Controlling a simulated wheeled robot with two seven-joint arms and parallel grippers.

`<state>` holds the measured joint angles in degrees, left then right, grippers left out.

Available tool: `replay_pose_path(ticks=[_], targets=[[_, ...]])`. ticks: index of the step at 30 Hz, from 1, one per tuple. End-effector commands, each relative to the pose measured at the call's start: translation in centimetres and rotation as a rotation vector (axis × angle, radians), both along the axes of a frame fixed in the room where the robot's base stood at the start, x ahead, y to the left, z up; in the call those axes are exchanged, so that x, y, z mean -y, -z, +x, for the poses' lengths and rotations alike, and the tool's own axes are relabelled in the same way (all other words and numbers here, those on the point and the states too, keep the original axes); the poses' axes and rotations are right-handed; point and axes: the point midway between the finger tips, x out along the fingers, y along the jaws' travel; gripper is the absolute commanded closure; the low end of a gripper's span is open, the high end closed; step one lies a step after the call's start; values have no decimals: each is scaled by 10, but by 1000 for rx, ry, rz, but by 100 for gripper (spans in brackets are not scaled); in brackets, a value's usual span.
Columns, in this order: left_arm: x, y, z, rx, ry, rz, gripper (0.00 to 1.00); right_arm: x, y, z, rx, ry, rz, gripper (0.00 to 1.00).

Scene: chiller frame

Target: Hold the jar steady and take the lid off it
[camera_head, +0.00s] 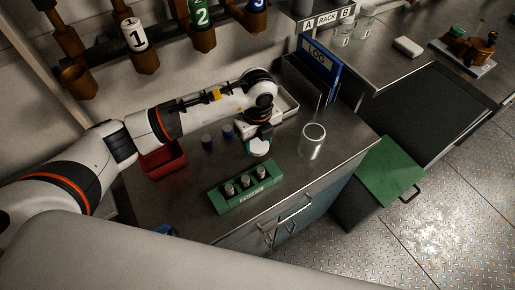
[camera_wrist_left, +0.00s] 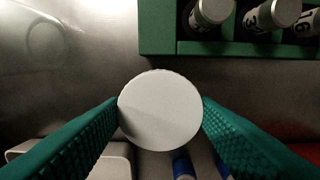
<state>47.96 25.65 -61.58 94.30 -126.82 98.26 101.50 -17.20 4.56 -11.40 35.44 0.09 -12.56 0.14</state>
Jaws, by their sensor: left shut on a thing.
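My left gripper (camera_head: 259,138) is above the metal bench and shut on a round white lid (camera_head: 260,149). In the left wrist view the lid (camera_wrist_left: 160,110) shows from above as a plain disc between the teal fingers of the gripper (camera_wrist_left: 160,104). What is beneath the lid is hidden there, so I cannot tell whether anything hangs from it. A clear glass jar (camera_head: 312,142) stands upright on the bench to the right of the gripper, apart from it. Its round outline shows faintly in the left wrist view (camera_wrist_left: 36,42). My right gripper is not in view.
A green rack (camera_head: 222,207) with several vials lies in front of the gripper. Two blue-capped vials (camera_head: 206,141) and a red bin (camera_head: 165,163) stand left. A metal tray (camera_head: 289,108) and a blue LOG binder (camera_head: 320,62) are behind. Bench around the jar is clear.

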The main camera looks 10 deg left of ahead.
Motion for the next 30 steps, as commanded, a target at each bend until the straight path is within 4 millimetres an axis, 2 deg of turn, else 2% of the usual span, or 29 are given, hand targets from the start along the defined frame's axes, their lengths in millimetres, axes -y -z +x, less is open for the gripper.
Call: replay_pose_path(ticks=[8,13,25,26,29,30], targets=[[0,25,-1,-2,1,1,73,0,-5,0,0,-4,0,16],[1,49,-1,-2,1,1,73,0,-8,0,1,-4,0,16],[0,57,0,1,2,1,73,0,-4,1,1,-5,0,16],[0,56,0,1,2,0,41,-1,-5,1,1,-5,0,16],[0,56,0,1,2,1,25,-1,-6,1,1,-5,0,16],[0,56,0,1,2,1,24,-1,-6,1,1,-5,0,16]])
